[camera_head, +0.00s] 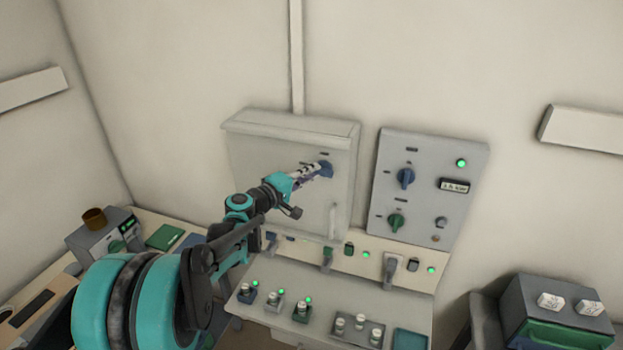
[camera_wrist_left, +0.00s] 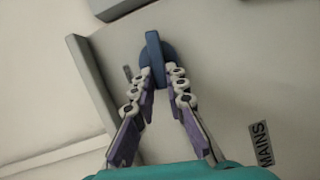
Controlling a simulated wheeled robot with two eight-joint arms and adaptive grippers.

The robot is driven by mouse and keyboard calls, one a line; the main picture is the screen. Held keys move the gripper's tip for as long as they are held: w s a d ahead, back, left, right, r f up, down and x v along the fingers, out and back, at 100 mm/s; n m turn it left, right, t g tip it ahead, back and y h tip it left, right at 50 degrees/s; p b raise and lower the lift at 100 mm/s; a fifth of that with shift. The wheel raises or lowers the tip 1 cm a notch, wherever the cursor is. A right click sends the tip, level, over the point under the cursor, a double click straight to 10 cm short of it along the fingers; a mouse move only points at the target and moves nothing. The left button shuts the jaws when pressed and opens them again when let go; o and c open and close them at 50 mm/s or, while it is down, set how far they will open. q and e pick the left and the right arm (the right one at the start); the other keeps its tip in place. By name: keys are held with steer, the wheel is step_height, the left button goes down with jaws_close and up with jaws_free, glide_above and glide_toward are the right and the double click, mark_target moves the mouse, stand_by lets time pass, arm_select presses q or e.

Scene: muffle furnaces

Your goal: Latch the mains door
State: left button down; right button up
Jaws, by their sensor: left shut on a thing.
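The mains door (camera_head: 265,160) is the grey front of a wall cabinet, and it looks closed in the head view. The left wrist view shows its face with a MAINS label (camera_wrist_left: 262,143). A blue knob (camera_head: 326,170) sits on the door's upper right part; it also shows in the left wrist view (camera_wrist_left: 153,50) as a round base with a raised bar. My left gripper (camera_head: 318,170) reaches the knob, and its fingers (camera_wrist_left: 158,82) are shut on the bar from both sides. The fingertips partly hide the knob. My right gripper is in neither view.
A grey panel (camera_head: 455,205) with a blue and a green knob and a lit green lamp hangs right of the cabinet. Below are a strip of switches (camera_head: 372,254) and a bench (camera_head: 255,312) with small items. A furnace (camera_head: 560,310) stands at lower right.

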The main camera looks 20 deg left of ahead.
arm_select(q)
steer(key=shift+f+n+t+b, duration=0.3)
steer(key=shift+n+b, duration=0.4)
steer(key=shift+n, duration=0.2)
steer(key=c, duration=1.5)
jaws_free()
steer(key=shift+c, duration=0.2)
steer(key=v, duration=1.2)
steer(key=shift+a+f+h, duration=0.1)
steer(key=shift+f+h, duration=0.1)
steer(key=shift+h, duration=0.1)
